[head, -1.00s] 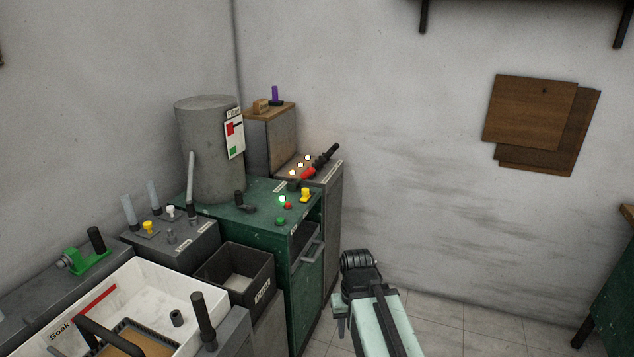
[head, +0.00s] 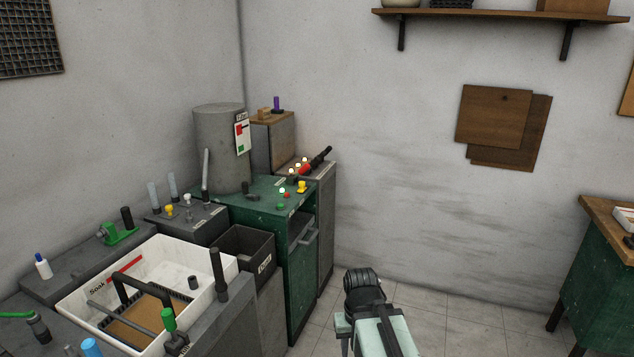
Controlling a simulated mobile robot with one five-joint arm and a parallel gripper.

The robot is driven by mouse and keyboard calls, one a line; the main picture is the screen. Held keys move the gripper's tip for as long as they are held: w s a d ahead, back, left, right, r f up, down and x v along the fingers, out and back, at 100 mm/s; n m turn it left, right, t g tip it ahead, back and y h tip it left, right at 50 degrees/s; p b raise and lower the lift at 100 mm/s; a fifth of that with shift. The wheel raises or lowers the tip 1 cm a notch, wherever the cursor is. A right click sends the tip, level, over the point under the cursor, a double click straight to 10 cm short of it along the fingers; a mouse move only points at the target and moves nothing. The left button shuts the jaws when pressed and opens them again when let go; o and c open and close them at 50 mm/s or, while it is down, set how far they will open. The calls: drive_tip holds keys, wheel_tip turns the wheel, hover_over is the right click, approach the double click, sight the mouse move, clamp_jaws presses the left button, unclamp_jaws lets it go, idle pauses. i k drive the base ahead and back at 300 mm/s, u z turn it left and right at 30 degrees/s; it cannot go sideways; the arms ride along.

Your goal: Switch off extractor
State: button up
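No thing carries a label that I can read as extractor. A grey cylinder (head: 220,150) stands on a green cabinet (head: 265,212) in the corner and bears a white plate (head: 242,134) with red and green patches. On the cabinet top are a lit green lamp (head: 282,190), a small red button (head: 286,195), a green button (head: 281,207), a yellow knob (head: 302,187) and a dark lever (head: 250,191).
A white soak tray (head: 75,300), a dark bin (head: 262,253) and grey units with knobs and upright handles (head: 219,268) crowd the left. The tiled floor (head: 440,320) is open to the right. A green-sided bench (head: 595,270) stands at the far right.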

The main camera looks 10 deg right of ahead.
sight(306, 168)
drive_tip(key=u, duration=0.15)
drive_tip(key=i, duration=0.95)
drive_tip(key=z, duration=2.15)
drive_tip(key=i, duration=1.65)
drive_tip(key=u, duration=3.45)
